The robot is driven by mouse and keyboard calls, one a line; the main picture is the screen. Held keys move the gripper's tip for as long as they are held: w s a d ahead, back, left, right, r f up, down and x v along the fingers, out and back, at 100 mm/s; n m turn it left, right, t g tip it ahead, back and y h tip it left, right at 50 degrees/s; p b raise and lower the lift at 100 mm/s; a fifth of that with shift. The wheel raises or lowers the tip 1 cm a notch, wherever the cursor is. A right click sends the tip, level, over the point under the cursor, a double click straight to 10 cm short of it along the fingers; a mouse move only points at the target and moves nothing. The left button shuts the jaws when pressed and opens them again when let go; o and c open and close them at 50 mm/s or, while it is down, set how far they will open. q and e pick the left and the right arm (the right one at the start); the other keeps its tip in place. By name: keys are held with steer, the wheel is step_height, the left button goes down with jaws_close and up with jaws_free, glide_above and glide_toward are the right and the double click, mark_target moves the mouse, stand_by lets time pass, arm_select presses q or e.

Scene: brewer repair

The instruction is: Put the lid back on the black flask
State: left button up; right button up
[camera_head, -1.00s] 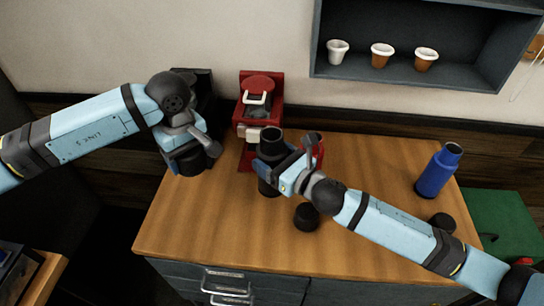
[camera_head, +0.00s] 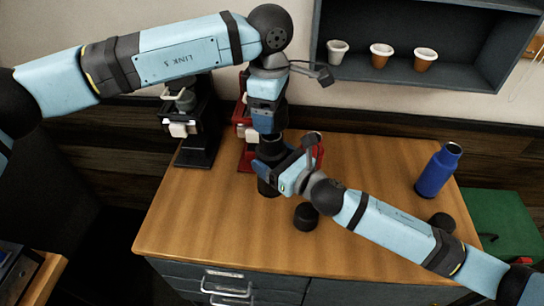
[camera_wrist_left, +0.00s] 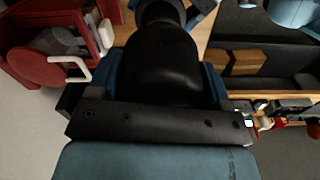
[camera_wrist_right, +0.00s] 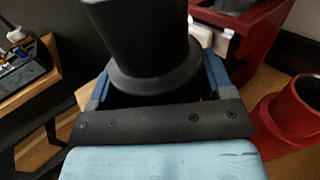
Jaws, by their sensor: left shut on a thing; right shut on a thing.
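The black flask (camera_head: 268,187) stands upright on the wooden table, in front of the red brewer. My right gripper (camera_head: 270,160) is shut around its body; the right wrist view shows the flask's shoulder (camera_wrist_right: 155,78) between the fingers. My left gripper (camera_head: 268,122) is directly above, pointing down, shut on a black lid. The lid fills the left wrist view (camera_wrist_left: 160,65) between the blue fingers, with the flask beyond it. The lid is in line over the flask's neck; I cannot tell whether they touch. The flask's mouth is hidden.
The red brewer (camera_head: 242,118) and black brewer (camera_head: 199,140) stand at the back. A red open flask (camera_wrist_right: 295,108) is close beside my right gripper. A blue flask (camera_head: 438,170) stands at right. Dark lids lie on the table (camera_head: 306,216) and near its right edge (camera_head: 442,220).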

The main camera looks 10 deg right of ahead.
mark_target(270, 137)
arm_select(q)
steer(key=shift+f, duration=2)
steer(key=shift+f, duration=0.85)
steer(key=shift+f, duration=0.55)
